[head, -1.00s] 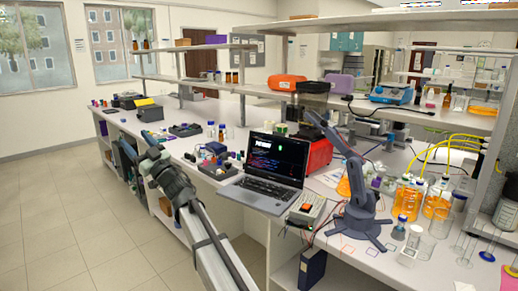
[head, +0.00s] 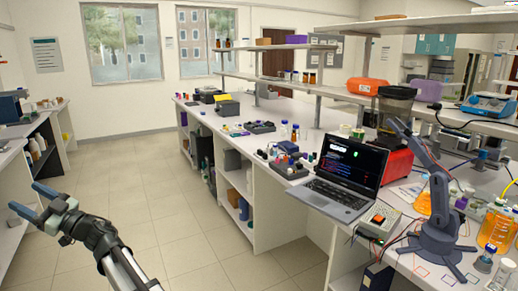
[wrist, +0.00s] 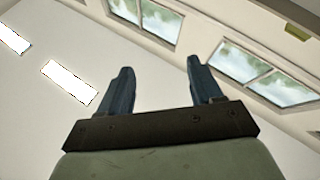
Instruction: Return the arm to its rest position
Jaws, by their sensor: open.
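My gripper (head: 36,204) is at the lower left of the head view, over the open floor and away from the bench. Its two blue-grey fingers are spread apart with nothing between them. In the wrist view the same gripper (wrist: 159,88) shows both fingers apart and empty, with the ceiling, ceiling lights and windows behind them. My forearm reaches up from the bottom edge of the head view.
A long bench (head: 290,195) with a laptop (head: 347,178), a small dark blue desk arm (head: 437,215) and bottles stands at the right. Another bench (head: 12,150) is at the far left. The tiled floor (head: 150,190) between them is clear.

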